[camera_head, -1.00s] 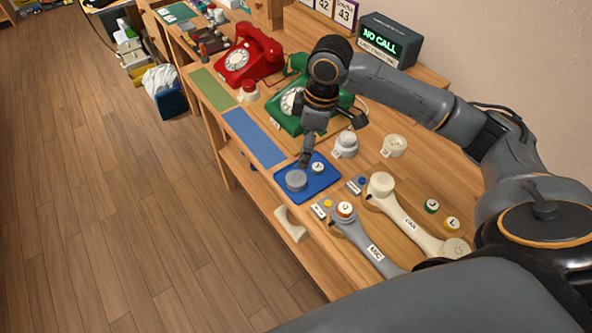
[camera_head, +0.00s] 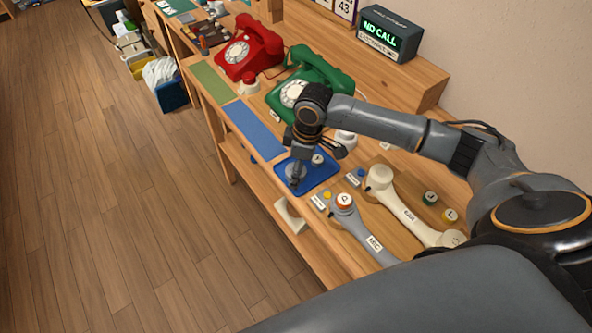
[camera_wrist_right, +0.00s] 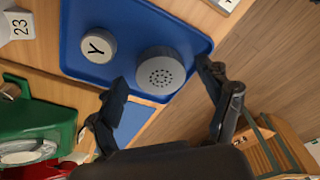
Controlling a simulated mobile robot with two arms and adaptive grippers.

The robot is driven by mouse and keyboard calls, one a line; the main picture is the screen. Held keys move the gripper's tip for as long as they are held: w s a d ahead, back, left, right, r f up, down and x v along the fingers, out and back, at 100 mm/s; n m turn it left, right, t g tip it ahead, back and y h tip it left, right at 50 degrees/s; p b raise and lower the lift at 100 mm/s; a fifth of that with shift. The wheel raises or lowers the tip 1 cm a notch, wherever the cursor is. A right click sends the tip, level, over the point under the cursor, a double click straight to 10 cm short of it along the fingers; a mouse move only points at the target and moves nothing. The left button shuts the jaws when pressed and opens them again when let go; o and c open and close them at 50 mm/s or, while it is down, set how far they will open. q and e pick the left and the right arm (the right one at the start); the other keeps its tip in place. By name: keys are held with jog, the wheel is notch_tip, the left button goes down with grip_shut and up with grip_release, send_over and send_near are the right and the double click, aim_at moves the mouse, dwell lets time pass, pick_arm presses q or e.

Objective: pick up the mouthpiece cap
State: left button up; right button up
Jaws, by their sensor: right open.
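The mouthpiece cap is a round grey piece with small holes in its top. It lies on the blue tray (camera_head: 322,179), and the right wrist view shows the cap (camera_wrist_right: 160,73) near a corner of the blue tray (camera_wrist_right: 140,20). A smaller round piece marked Y (camera_wrist_right: 98,46) lies beside it on the tray. My right gripper (camera_wrist_right: 166,88) is open, its fingers apart on either side of the cap's near edge, with nothing held. In the head view the right gripper (camera_head: 314,166) is over the tray and partly hides the cap. My left gripper is not in view.
A grey handset (camera_head: 362,230) and a cream handset (camera_head: 405,208) lie right of the tray. A green phone (camera_head: 310,82) and a red phone (camera_head: 248,52) stand farther back. A blue mat (camera_head: 254,130) lies behind the tray, near the table's front edge.

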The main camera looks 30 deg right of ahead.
jog(key=c, duration=1)
jog(key=shift+o, duration=0.2)
